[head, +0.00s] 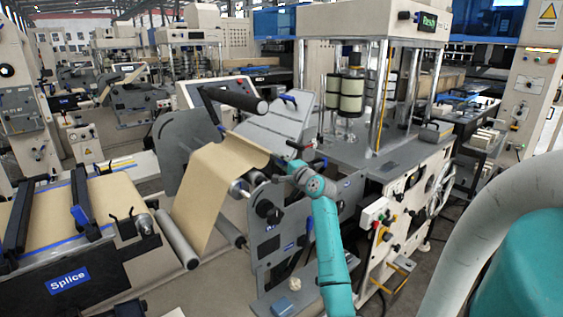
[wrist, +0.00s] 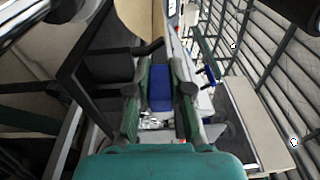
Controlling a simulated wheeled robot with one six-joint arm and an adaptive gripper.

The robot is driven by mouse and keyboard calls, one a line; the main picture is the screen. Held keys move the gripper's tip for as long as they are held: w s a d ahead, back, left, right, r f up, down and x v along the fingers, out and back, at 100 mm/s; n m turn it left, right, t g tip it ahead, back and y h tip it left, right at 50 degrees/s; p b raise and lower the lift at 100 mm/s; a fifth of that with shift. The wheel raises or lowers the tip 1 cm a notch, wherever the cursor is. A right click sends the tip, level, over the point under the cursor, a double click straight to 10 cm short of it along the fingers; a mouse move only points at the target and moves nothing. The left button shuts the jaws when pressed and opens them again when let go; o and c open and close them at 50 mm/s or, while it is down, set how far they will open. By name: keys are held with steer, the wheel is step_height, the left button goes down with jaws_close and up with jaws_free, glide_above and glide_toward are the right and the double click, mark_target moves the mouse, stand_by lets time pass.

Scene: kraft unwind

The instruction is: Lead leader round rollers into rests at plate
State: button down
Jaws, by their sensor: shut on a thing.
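The brown kraft leader (head: 212,182) hangs as a wide sheet between the upper frame and the lower rollers (head: 178,238). Its upper edge curls near my gripper (head: 280,167), at the right side of the sheet. In the wrist view my gripper (wrist: 159,95) is shut on a blue block (wrist: 160,88) between its two fingers. A brown sheet edge (wrist: 140,20) shows just beyond it. Whether the block is joined to the leader cannot be told. A dark roller (head: 232,99) sits above the sheet. The rests cannot be made out; a grey slanted plate (head: 268,128) lies behind.
The splice table (head: 75,215) with blue-edged paper stands at the left. A dark side frame (head: 275,245) stands below my arm. A machine with a handwheel (head: 440,187) and posts is close on the right.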

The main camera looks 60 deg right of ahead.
steer(key=shift+s+f, duration=0.1)
steer(key=shift+f, duration=1.25)
steer(key=c, duration=1)
jaws_free()
step_height(320, 180, up, 13)
steer(key=shift+f, duration=0.1)
steer(key=shift+d, duration=0.1)
